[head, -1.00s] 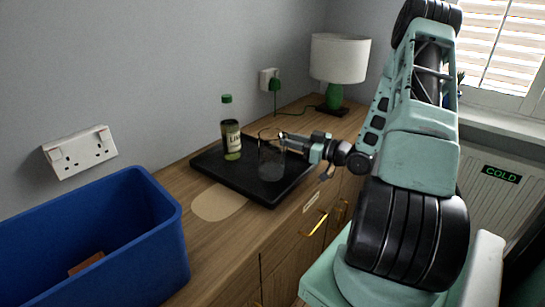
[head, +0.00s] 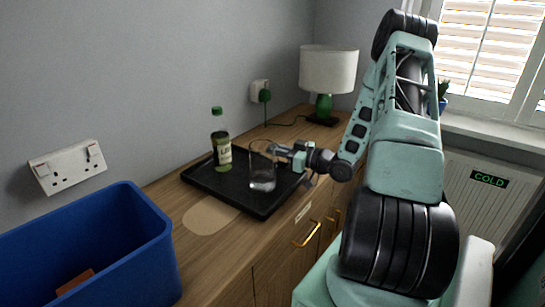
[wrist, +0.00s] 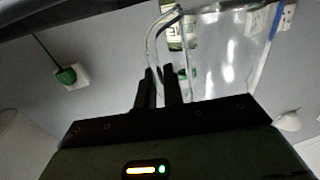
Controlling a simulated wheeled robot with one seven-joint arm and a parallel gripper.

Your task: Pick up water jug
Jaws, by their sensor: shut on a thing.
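The water jug (head: 262,172) is a clear glass vessel over the black tray (head: 262,210) in the head view. It fills the upper middle of the wrist view (wrist: 228,55), with its curved handle on the left side. My gripper (head: 280,151) comes in from the right at the jug's upper part. In the wrist view its two dark fingers (wrist: 158,85) are shut on the jug's handle. The jug looks roughly upright. I cannot tell surely whether its base touches the tray.
A green-capped bottle (head: 221,150) stands on the tray left of the jug. A lamp (head: 328,75) stands at the cabinet's far end. A blue bin (head: 95,245) is at the front left. A pale round-ended mat (head: 208,216) lies on the wooden top (head: 190,245) near the tray.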

